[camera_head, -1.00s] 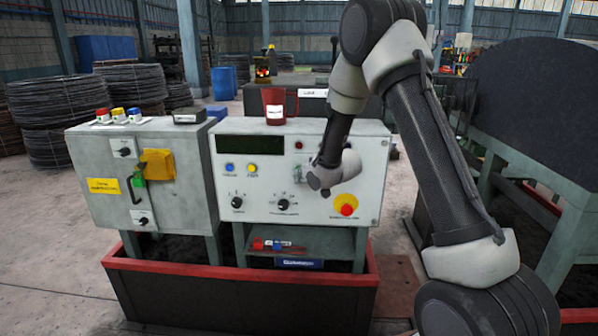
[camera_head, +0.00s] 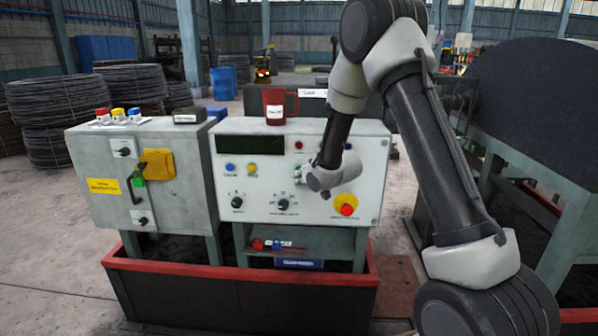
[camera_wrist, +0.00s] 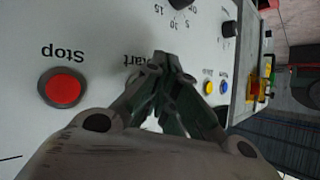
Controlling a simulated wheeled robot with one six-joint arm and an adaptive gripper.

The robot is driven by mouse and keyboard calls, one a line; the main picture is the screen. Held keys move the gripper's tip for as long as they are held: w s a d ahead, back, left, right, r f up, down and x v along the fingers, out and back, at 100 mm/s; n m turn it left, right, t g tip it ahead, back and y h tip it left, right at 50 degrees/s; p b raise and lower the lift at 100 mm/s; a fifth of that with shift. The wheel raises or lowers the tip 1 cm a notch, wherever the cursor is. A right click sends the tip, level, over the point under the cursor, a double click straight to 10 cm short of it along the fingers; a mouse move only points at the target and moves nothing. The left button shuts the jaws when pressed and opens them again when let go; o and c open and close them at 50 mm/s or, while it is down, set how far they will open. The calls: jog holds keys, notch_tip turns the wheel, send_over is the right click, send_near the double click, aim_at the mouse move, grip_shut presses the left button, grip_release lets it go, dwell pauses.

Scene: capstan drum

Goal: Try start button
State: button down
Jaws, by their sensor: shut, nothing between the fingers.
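The control panel (camera_head: 260,205) is a light grey sloped face with a dark display, lamps, knobs and buttons. In the wrist view the "Start" label (camera_wrist: 138,60) shows upside down, partly covered by my fingers. The start button itself is hidden behind my gripper (camera_wrist: 165,62). The fingers are shut and empty, with their tips at the panel beside the label; I cannot tell whether they touch. In the head view my gripper (camera_head: 300,177) is largely hidden by my wrist. The red Stop button (camera_wrist: 62,88) is to the left of the fingers; it also shows in the head view (camera_head: 298,145).
A red emergency button on yellow (camera_head: 346,206) is below right of my gripper. A red mug (camera_head: 274,104) stands on the console top. Knobs (camera_head: 283,204) and blue and yellow buttons (camera_head: 240,168) are to the left. A grey cabinet (camera_head: 140,180) stands farther left.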

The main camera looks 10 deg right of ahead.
jog(key=shift+s, duration=0.15)
jog(key=shift+s+a, duration=0.25)
jog(key=shift+s, duration=0.55)
jog(key=shift+s+a, duration=0.3)
jog(key=shift+s, duration=0.45)
jog(key=shift+s+a, duration=0.25)
jog(key=shift+s, duration=0.55)
jog(key=s+d+f+g+h, duration=0.2)
jog(key=s+d+f+g, duration=0.25)
jog(key=s+f, duration=0.35)
jog(key=s+d+r+g+h, duration=0.2)
jog(key=s+d+g, duration=0.1)
jog(key=s, duration=0.4)
jog(key=s+d+r, duration=0.3)
jog(key=s+r, duration=0.9)
jog(key=s, duration=0.1)
jog(key=s+d+r+m, duration=0.1)
jog(key=s+d+r, duration=0.3)
jog(key=s+r, duration=0.8)
jog(key=shift+s+d+r, duration=0.2)
jog(key=shift+s, duration=0.65)
